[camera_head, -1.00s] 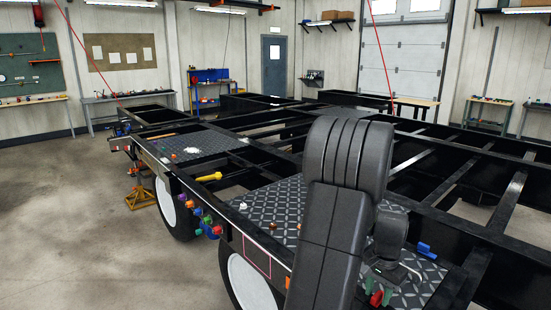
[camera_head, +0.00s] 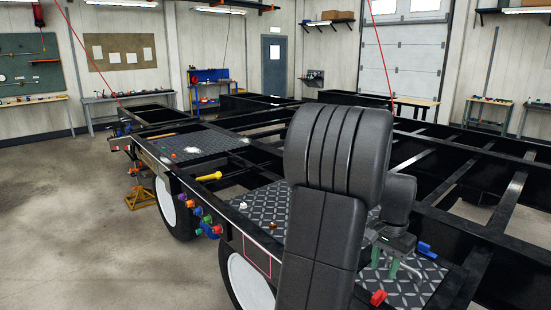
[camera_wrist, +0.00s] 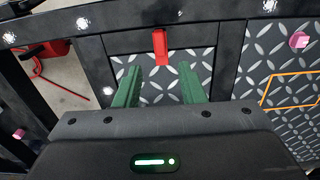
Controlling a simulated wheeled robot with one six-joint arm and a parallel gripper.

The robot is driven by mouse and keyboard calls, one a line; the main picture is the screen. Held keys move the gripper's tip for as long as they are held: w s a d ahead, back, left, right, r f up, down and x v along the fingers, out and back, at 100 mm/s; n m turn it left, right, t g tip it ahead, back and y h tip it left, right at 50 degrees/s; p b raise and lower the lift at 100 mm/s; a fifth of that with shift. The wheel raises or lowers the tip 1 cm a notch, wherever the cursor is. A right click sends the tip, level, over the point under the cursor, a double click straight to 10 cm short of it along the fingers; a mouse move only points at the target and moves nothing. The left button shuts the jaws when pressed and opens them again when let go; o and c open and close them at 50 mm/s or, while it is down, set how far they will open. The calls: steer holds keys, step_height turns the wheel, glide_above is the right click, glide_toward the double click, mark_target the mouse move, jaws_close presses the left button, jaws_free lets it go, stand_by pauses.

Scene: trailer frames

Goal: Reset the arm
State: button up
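My gripper (camera_head: 385,262) is above the diamond-plate deck of the black trailer frame (camera_head: 415,297), partly hidden behind my arm in the head view. In the wrist view my gripper (camera_wrist: 158,82) has its two green fingers apart, with nothing between them but the plate behind. A red piece (camera_wrist: 160,46) shows just beyond the fingertips, against a dark frame bar. A red piece (camera_head: 378,297) also shows below the gripper in the head view.
A blue piece (camera_head: 425,249) is on the frame right of the gripper. Coloured knobs (camera_head: 207,219) line the frame's near side, above a wheel (camera_head: 247,285). A yellow tool (camera_head: 208,177) lies farther back. Open floor (camera_head: 80,220) is at left.

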mark_target(377, 294)
step_height(377, 294, down, 10)
steer(key=shift+s+r, duration=0.1)
steer(key=shift+r, duration=0.1)
steer(key=shift+r+n, duration=0.15)
steer(key=shift+n, duration=0.25)
steer(key=shift+r+n+p, duration=0.1)
steer(key=shift+n+p, duration=0.2)
steer(key=shift+n, duration=0.5)
steer(key=n+p, duration=0.1)
steer(key=n, duration=0.5)
steer(key=shift+n, duration=0.4)
steer(key=n+p, duration=0.1)
steer(key=n, duration=0.3)
steer(key=shift+n, duration=0.3)
steer(key=n, duration=0.4)
steer(key=shift+p, duration=0.4)
